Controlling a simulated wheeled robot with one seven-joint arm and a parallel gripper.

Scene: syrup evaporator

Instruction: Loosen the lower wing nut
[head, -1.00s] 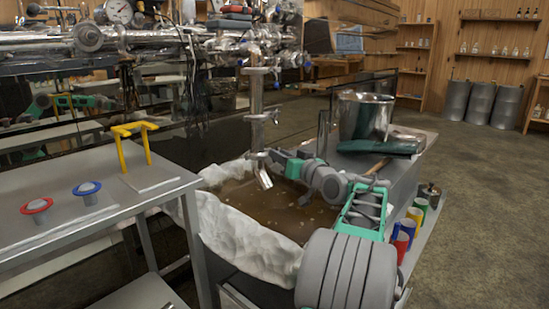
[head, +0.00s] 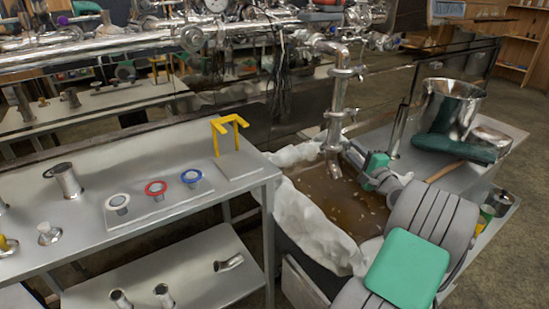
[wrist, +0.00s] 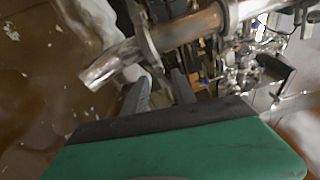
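A steel vertical pipe (head: 338,98) with clamp rings comes down over the pan and ends in a slanted spout (head: 333,168). The lowest clamp (head: 332,147) sits just above the spout; its ring (wrist: 148,38) also shows in the wrist view. I cannot make out the lower wing nut clearly in either view. My gripper (head: 352,153) is right beside the lowest clamp, on its right in the head view. In the wrist view its two grey fingers (wrist: 160,82) are apart, just below the clamp ring. I see nothing held between them.
The white-lined pan (head: 293,212) of brown liquid lies below the spout. A steel table (head: 85,225) with coloured rings and a yellow stand (head: 226,137) is at left. A steel pot (head: 452,105) and green cloth (head: 453,148) stand on the right bench. Horizontal pipes run behind.

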